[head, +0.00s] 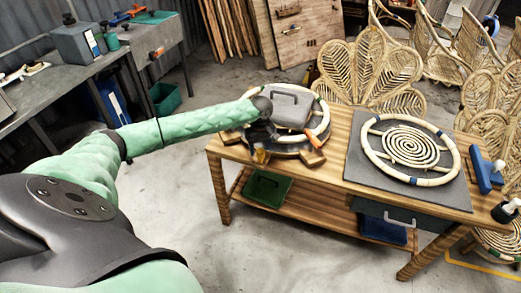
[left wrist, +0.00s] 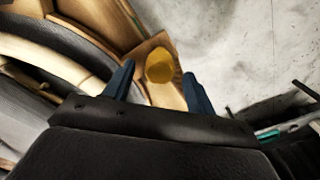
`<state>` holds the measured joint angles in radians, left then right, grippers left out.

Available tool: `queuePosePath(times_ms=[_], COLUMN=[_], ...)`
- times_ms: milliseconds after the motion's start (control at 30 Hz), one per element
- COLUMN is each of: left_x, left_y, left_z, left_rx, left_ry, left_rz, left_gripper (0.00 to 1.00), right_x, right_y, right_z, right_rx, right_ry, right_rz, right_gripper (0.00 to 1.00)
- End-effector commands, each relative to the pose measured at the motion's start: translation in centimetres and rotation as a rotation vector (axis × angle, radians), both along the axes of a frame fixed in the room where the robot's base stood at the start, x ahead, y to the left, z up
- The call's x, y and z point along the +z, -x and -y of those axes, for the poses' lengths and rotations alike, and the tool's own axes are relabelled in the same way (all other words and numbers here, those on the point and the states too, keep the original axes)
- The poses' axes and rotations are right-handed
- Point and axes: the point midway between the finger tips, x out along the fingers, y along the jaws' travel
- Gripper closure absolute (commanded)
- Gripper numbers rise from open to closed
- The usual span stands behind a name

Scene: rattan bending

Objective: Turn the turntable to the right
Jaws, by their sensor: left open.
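The turntable (head: 292,149) is a dark round disc on the left part of the wooden workbench. A pale rattan ring (head: 318,124) and a grey block with a handle (head: 289,108) lie on it. A yellow knob (head: 261,157) stands at its front left edge, on a wooden piece. My left gripper (head: 261,145) is over this edge, pointing down. In the left wrist view the yellow knob (left wrist: 159,67) shows between the two open blue fingers of the left gripper (left wrist: 158,72). I cannot tell whether they touch it. My right gripper is not in view.
A spiral rattan panel (head: 409,148) lies on a dark mat on the bench's right half. Rattan chairs (head: 370,70) stand behind.

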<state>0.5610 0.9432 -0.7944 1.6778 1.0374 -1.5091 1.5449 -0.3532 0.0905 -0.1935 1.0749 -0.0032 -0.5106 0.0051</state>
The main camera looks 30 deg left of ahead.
Motion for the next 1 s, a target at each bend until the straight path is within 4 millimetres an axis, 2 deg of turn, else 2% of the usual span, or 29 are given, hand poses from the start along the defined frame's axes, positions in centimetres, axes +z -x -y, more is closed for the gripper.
queuePosePath(times_ms=[233,567,833,867,1000], left_x=[-2.2,-2.6,-2.6,-2.6,-2.6], left_y=[0.0,0.0,0.0,0.0,-0.1], left_z=[0.1,0.1,0.1,0.1,0.1], left_rx=[-0.001,-0.002,-0.002,-0.002,-0.001], left_ry=[0.001,0.001,0.001,0.001,0.001], left_rz=[0.0,0.001,0.001,0.001,0.0], left_gripper=[0.44,0.44,0.97,1.0,1.0], right_x=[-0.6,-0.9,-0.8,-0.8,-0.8], right_y=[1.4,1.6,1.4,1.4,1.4], right_z=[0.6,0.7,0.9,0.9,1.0], right_rx=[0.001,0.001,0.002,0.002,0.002], right_ry=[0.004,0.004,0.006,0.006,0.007], right_rz=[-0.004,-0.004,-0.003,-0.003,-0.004], right_gripper=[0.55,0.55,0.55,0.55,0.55])
